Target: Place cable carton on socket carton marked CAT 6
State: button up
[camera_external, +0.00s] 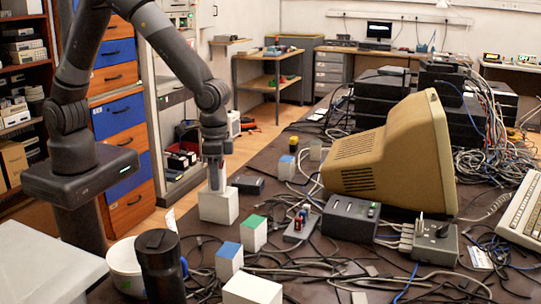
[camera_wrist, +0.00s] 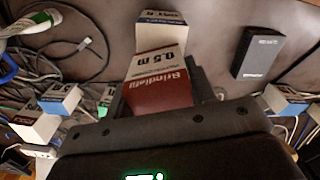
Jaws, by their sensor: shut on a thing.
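My gripper (camera_external: 217,188) points straight down and is shut on a cable carton (camera_wrist: 160,78) with a red "Brindlefib" face and a white "0.5 m" face. In the wrist view, another carton (camera_wrist: 163,36), white with a dark blue band, shows just beyond the held one. Its small lettering is not readable. In the external view, a white carton (camera_external: 218,206) is directly at my fingertips. I cannot tell there whether the held carton touches another one. A green-topped carton (camera_external: 253,233) and a blue-topped carton (camera_external: 229,261) stand nearer the camera.
A black box (camera_external: 247,184) lies right of my gripper and also shows in the wrist view (camera_wrist: 262,52). Loose cables, a power strip (camera_external: 301,225) and a beige monitor (camera_external: 395,155) crowd the table. A dark flask (camera_external: 161,265) and white bucket (camera_external: 125,265) stand at front left.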

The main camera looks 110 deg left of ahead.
jog(key=o, duration=1.1)
jog(key=shift+f, duration=0.1)
jog(key=shift+c, duration=0.2)
notch_tip(320, 180, up, 11)
jog(key=shift+r, duration=0.15)
jog(key=shift+s+r, duration=0.15)
jog(key=shift+r, duration=0.55)
jog(key=s+d+r+m+t, duration=0.2)
jog(key=s+r+t, duration=0.1)
jog(key=s+r, duration=0.95)
jog(key=s+d+m+t, duration=0.1)
jog(key=s+m+t, duration=0.1)
jog(key=s, duration=1.3)
jog(key=shift+f+m+t, duration=0.3)
jog(key=shift+f, duration=0.15)
